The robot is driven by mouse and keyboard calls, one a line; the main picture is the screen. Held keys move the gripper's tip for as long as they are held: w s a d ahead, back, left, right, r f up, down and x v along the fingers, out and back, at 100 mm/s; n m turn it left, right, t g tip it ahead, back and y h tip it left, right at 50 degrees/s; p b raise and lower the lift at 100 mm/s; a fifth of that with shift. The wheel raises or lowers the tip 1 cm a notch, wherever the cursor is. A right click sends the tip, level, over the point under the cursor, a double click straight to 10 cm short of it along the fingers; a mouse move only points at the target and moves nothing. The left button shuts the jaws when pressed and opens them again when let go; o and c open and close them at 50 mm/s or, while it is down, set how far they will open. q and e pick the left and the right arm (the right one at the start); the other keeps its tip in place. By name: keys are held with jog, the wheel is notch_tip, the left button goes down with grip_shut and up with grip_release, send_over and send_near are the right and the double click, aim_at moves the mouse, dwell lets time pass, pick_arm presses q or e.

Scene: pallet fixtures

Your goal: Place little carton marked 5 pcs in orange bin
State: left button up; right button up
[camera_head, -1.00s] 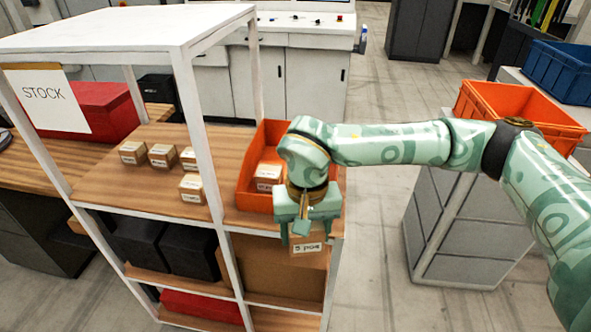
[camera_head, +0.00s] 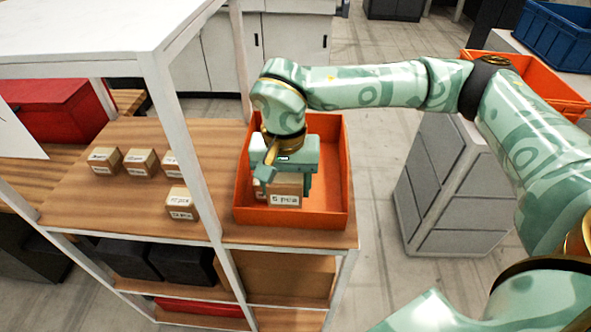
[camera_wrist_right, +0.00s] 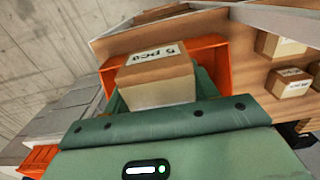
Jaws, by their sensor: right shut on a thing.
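The little carton marked 5 pcs (camera_head: 286,192) is a small brown box with a white label. My right gripper (camera_head: 287,180) is shut on it and holds it over the orange bin (camera_head: 340,165) on the shelf. In the right wrist view the carton (camera_wrist_right: 155,82) sits between the fingers, label up, with the orange bin (camera_wrist_right: 215,50) behind it. Whether the carton touches the bin floor I cannot tell. Another carton (camera_head: 259,190) in the bin is mostly hidden behind my gripper. My left gripper is not in view.
Several similar cartons (camera_head: 140,162) stand on the wooden shelf left of a white post (camera_head: 185,130). One more carton (camera_head: 181,203) is closer to that post. A second orange bin (camera_head: 545,85) and a blue crate (camera_head: 555,40) are at the right.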

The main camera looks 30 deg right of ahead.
jog(key=w+d+f, duration=0.3)
jog(key=d, duration=0.4)
send_over(317, 194)
jog(key=a, duration=0.1)
jog(key=f, duration=0.4)
jog(key=shift+s+a+f, duration=0.1)
jog(key=shift+s+f, duration=0.2)
jog(key=shift+f, duration=0.05)
jog(key=shift+w+d+f, duration=0.2)
jog(key=shift+d+f, duration=0.15)
jog(key=shift+f, duration=0.1)
jog(key=f, duration=0.3)
jog(key=shift+w+d+f, duration=0.15)
jog(key=shift+d+f, duration=0.15)
jog(key=shift+f, duration=0.1)
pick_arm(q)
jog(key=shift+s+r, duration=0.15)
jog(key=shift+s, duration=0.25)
pick_arm(e)
jog(key=o, duration=1.1)
jog(key=shift+c, duration=0.2)
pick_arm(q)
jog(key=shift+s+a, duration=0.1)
